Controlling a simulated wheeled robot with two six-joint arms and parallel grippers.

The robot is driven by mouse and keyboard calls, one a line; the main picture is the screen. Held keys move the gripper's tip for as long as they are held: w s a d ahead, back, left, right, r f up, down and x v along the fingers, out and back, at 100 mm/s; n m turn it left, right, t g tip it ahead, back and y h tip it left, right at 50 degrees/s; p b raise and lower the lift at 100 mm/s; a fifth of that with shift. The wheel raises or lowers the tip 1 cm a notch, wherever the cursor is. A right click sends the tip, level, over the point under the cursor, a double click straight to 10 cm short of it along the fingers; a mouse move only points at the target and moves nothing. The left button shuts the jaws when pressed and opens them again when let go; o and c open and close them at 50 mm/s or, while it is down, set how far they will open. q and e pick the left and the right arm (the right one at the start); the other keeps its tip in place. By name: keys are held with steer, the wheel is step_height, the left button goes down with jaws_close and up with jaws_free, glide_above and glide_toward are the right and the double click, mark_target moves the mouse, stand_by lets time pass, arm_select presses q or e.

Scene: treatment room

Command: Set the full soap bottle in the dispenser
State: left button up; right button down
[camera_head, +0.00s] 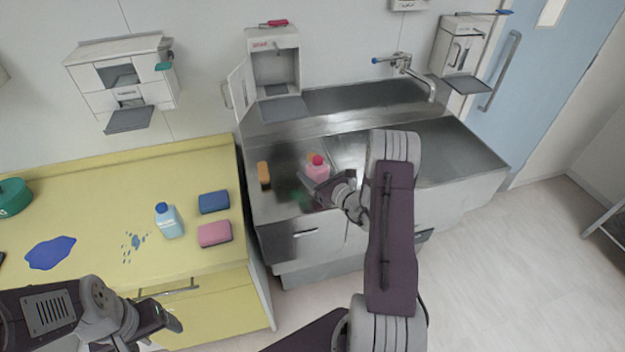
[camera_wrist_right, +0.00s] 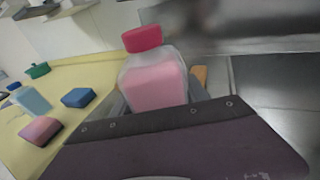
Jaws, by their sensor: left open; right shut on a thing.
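A soap bottle with pink liquid and a red cap (camera_head: 318,168) is over the left part of the steel counter. My right gripper (camera_head: 312,182) is shut on this bottle. In the right wrist view the bottle (camera_wrist_right: 154,80) stands roughly upright between the fingers. An open dispenser (camera_head: 275,68) hangs on the wall behind the counter, its door swung to the left and its bay empty. My left gripper (camera_head: 172,318) is open and empty in front of the yellow cabinet. Whether the bottle touches the counter is hard to tell.
An orange block (camera_head: 264,174) lies left of the bottle. The yellow counter holds a light-blue bottle (camera_head: 168,221), a blue sponge (camera_head: 214,202), a pink sponge (camera_head: 215,234) and a blue spill (camera_head: 50,253). A tap (camera_head: 410,70) stands right of the dispenser.

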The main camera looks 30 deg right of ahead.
steer(key=f, duration=0.3)
steer(key=shift+w+f, duration=0.25)
steer(key=shift+f, duration=0.05)
steer(key=shift+s+r, duration=0.1)
steer(key=c, duration=1)
jaws_free()
steer(key=shift+f, duration=0.2)
steer(key=o, duration=0.4)
